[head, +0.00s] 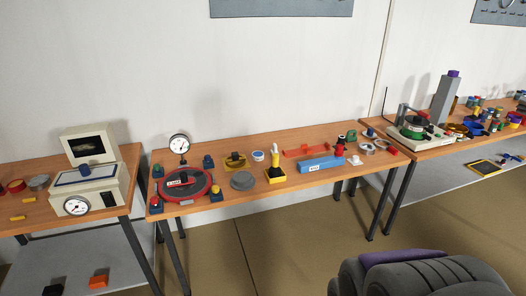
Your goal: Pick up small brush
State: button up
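No item is clear enough at this distance for me to name it the small brush with certainty. On the middle table (225,205), an upright white-handled item (274,151) stands at or just behind a yellow and black block (275,175). It could be a brush, but I cannot tell. My gripper is not visible. A dark grey ribbed shape with a purple top at the lower right seems to be part of my own body, and it is well apart from the tables.
The middle table also holds a red ring device (184,198), a dial gauge (179,144), a grey disc (243,181) and a blue bar (321,164). A beige instrument (90,190) stands on the left table. The right table (403,153) is crowded. Open floor (290,240) lies in front.

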aim_at(275, 147)
jog(key=u, duration=0.25)
jog(key=i+l+u, duration=0.6)
jog(key=l+u, duration=0.2)
jog(key=i+l+u, duration=0.2)
jog(key=l+u, duration=0.2)
jog(key=i+l, duration=0.15)
jog(key=l, duration=0.35)
jog(key=i+l+u, duration=0.1)
jog(key=l, duration=0.35)
jog(key=i+l, duration=0.15)
jog(key=l, duration=0.35)
jog(key=i+l, duration=0.1)
jog(key=l, duration=0.4)
jog(key=i+l+u, duration=0.1)
jog(key=l, duration=0.35)
